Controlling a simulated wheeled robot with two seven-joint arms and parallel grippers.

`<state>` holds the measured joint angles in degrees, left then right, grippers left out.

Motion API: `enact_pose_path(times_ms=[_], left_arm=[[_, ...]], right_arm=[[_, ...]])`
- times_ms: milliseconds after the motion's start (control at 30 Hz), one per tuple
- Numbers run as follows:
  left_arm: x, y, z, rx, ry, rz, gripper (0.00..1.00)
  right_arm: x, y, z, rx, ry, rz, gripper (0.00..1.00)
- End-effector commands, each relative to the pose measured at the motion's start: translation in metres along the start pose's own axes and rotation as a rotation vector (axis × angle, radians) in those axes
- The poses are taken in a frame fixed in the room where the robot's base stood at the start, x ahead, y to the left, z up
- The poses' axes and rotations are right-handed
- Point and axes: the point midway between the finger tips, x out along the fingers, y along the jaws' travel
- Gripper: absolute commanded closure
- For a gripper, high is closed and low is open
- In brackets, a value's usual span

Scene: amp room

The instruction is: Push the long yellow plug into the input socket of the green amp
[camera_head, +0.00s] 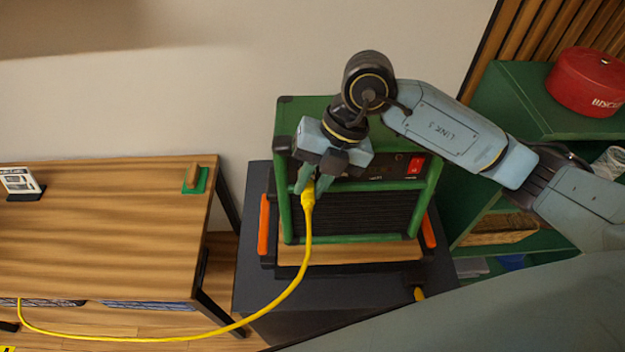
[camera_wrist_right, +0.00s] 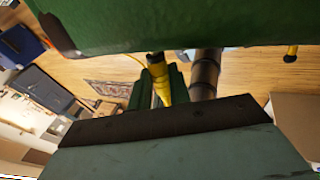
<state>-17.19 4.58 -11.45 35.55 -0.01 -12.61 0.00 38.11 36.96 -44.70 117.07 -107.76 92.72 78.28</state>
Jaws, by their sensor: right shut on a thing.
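The green amp (camera_head: 352,239) stands upright on a dark stand, with a control panel and a red switch near its top. My right gripper (camera_head: 307,188) is in front of the panel's left part, shut on the yellow plug (camera_head: 308,201). The plug's yellow cable hangs down and runs left. In the right wrist view the yellow plug (camera_wrist_right: 160,84) sits between green fingers, close to the amp's green edge (camera_wrist_right: 165,25). The input socket is hidden behind my gripper, and I cannot tell whether the plug's tip is inside it. My left gripper is not in view.
A wooden table (camera_head: 110,235) stands at left, with the cable passing below its front edge. Green shelves (camera_head: 500,105) with a red tin (camera_head: 587,82) stand at right. A small yellow piece (camera_head: 419,293) shows at the dark stand (camera_head: 260,295).

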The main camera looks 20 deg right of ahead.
Motion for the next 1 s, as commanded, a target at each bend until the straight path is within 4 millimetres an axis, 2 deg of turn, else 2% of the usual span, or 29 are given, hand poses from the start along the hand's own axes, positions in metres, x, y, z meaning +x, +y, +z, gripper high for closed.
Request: enact_pose_path(times_ms=[767,800,1000], left_arm=[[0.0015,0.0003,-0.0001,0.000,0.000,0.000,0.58],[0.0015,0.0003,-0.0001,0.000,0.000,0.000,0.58],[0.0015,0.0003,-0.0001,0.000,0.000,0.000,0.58]], right_arm=[[0.0000,0.0001,0.0050,0.000,0.000,0.000,1.00],[0.0000,0.0001,0.0050,0.000,0.000,0.000,0.78],[0.0000,0.0001,0.0050,0.000,0.000,0.000,0.55]])
